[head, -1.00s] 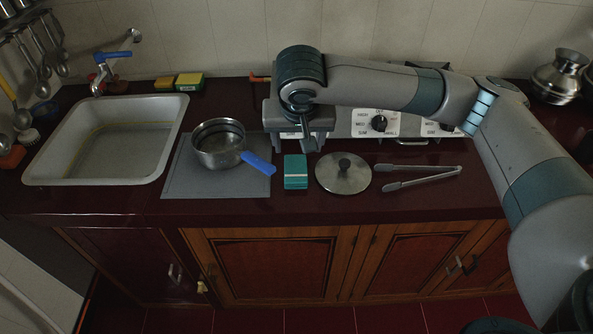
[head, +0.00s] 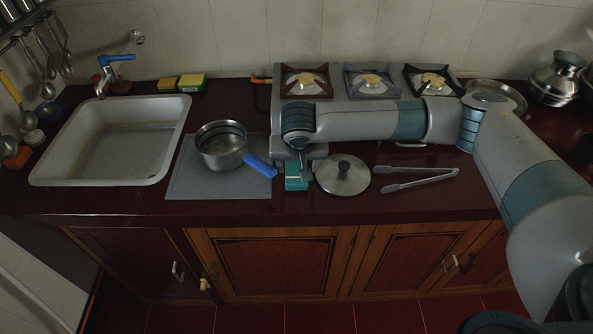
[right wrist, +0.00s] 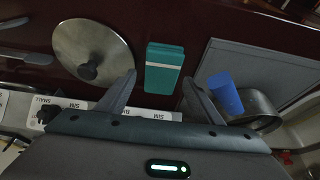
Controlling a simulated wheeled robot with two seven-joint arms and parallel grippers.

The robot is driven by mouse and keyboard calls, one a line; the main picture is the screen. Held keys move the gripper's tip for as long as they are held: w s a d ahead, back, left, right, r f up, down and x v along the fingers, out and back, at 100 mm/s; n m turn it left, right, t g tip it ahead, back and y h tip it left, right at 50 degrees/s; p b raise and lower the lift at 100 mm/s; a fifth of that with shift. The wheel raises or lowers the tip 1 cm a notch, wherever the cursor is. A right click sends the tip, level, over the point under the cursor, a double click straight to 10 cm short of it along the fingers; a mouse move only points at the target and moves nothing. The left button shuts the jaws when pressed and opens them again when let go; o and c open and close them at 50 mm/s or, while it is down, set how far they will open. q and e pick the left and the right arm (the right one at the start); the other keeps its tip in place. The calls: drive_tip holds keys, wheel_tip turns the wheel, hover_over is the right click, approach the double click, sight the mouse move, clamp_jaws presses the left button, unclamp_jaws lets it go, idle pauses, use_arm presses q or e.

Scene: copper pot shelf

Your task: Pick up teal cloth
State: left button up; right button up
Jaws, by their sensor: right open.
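The teal cloth (head: 296,181) is a small folded block with a pale stripe. It lies on the dark red counter between the grey mat and the pot lid. In the right wrist view the cloth (right wrist: 164,68) shows whole, ahead of the gap between my fingers. My right gripper (head: 302,165) hangs over the cloth's back part and hides some of it in the head view. In the right wrist view my right gripper (right wrist: 158,88) is open and empty, its two fingers on either side of the cloth's line. How high it is above the cloth is hard to tell. My left gripper does not show.
A steel saucepan (head: 221,147) with a blue handle (head: 260,165) stands on the grey mat (head: 200,185), left of the cloth. A lid (head: 343,182) lies close on the right, then tongs (head: 415,185). The stove (head: 345,82) is behind, the sink (head: 60,170) far left.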

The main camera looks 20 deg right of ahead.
sight(297, 171)
idle(0.3)
drive_tip(key=shift+w+f+p, duration=0.15)
drive_tip(key=shift+f+p, duration=0.1)
drive_tip(key=shift+p, duration=0.05)
drive_tip(key=p+x, duration=0.1)
drive_tip(key=x, duration=0.3)
drive_tip(key=shift+w+r+p, duration=0.1)
drive_tip(key=shift+p, duration=0.25)
drive_tip(key=shift+w+f, duration=0.1)
drive_tip(key=shift+f, duration=0.3)
drive_tip(key=c, duration=0.8)
